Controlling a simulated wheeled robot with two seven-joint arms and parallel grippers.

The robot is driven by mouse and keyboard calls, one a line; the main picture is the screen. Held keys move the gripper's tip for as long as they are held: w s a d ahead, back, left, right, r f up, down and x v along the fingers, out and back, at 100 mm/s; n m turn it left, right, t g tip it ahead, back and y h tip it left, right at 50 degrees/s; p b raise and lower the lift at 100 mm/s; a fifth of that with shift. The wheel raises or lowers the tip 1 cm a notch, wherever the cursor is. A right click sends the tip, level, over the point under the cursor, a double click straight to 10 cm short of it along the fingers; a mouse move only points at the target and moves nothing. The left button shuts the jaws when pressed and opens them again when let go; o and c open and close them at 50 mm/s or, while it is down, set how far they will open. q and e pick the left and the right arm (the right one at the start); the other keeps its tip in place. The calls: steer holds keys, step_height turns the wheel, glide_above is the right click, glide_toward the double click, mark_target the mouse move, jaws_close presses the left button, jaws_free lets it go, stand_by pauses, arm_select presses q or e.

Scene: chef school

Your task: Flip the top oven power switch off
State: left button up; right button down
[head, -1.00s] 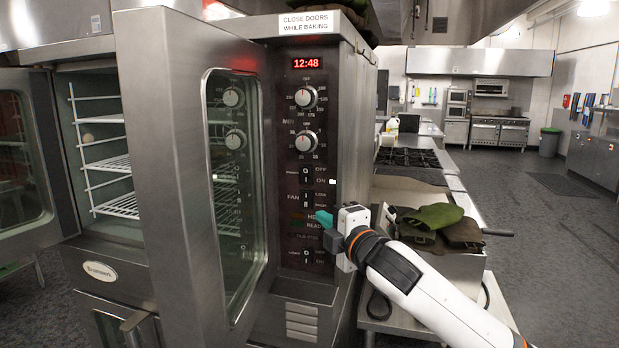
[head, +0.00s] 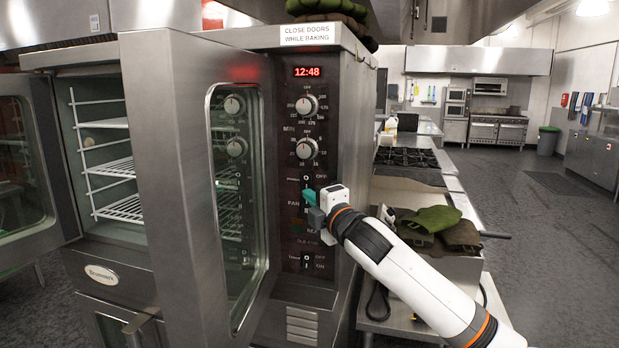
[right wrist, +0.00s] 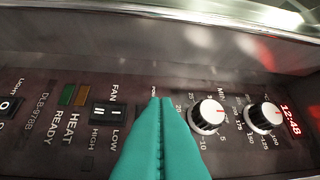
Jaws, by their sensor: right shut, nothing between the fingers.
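The oven's black control panel (head: 300,130) faces me, right of the glass door. The top power switch (head: 306,182) is a small black rocker below the two dials, beside OFF. Its lower part is behind my fingertips, and I cannot tell which way it is tipped. My right gripper (head: 310,194) has its teal fingers shut and empty, with the tips at this switch; I cannot tell if they touch. In the right wrist view the shut fingers (right wrist: 160,102) cover the switch below its partly hidden label. My left gripper is not in view.
The fan switch (right wrist: 107,111) is close beside the fingers in the right wrist view, and the lower dial (right wrist: 207,115) is on the other side. The oven's glass door (head: 165,160) stands open on the left. Green and brown cloths (head: 435,225) lie on the right counter.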

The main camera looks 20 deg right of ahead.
mark_target(307, 182)
steer(key=w+d+p, duration=0.1)
steer(key=w+p, duration=0.2)
steer(key=w, duration=0.3)
steer(key=shift+w+d+r, duration=0.25)
steer(key=shift+w+r, duration=0.05)
steer(key=shift+r, duration=0.1)
steer(key=shift+a, duration=0.1)
